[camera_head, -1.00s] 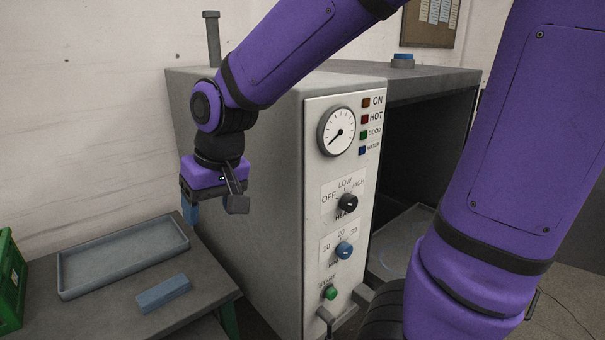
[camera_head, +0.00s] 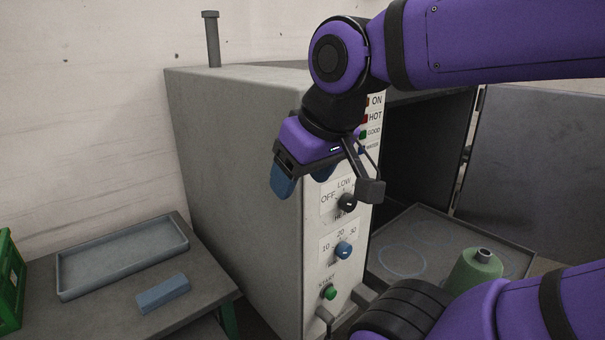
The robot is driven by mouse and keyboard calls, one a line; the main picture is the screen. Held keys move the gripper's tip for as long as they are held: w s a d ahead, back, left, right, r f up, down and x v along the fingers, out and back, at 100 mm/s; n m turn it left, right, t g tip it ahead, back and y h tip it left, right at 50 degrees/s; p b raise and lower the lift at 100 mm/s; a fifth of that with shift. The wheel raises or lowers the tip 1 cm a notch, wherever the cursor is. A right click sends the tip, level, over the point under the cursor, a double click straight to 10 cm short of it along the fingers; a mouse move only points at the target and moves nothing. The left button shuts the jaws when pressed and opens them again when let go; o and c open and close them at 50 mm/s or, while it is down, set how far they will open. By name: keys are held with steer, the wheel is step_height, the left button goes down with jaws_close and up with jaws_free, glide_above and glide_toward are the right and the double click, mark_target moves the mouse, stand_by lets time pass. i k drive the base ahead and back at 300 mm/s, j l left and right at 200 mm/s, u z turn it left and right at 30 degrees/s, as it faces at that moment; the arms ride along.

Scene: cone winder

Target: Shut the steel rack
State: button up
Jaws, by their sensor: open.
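The steel rack (camera_head: 452,228) is a grey sliding tray at the bottom of the machine's dark chamber. It reaches out past the opening and carries pale ring marks. A green cone (camera_head: 474,272) stands at its front, its lower part hidden by my arm. My gripper (camera_head: 303,182), with blue fingertips, is open and empty. It hangs in front of the control panel, above and to the left of the rack, apart from it.
The grey machine (camera_head: 235,150) has a panel with a heat knob (camera_head: 347,202), a blue knob (camera_head: 343,250) and a green start button (camera_head: 329,292). Its door (camera_head: 540,170) stands open at right. A side table holds a grey tray (camera_head: 125,256), a blue block (camera_head: 163,293) and a green crate (camera_head: 10,280).

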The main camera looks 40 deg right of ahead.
mark_target(422, 243)
steer(key=k+l, duration=0.1)
steer(key=k, duration=0.4)
steer(key=k+z, duration=0.15)
steer(key=z, duration=0.2)
steer(key=k+l+z, duration=0.1)
steer(key=z, duration=0.25)
steer(key=k+l+z, duration=0.1)
steer(key=z, duration=1.25)
steer(key=i+j, duration=0.2)
steer(key=j, duration=0.15)
steer(key=i+j+u, duration=0.1)
steer(key=i+j, duration=0.15)
steer(key=j, duration=0.1)
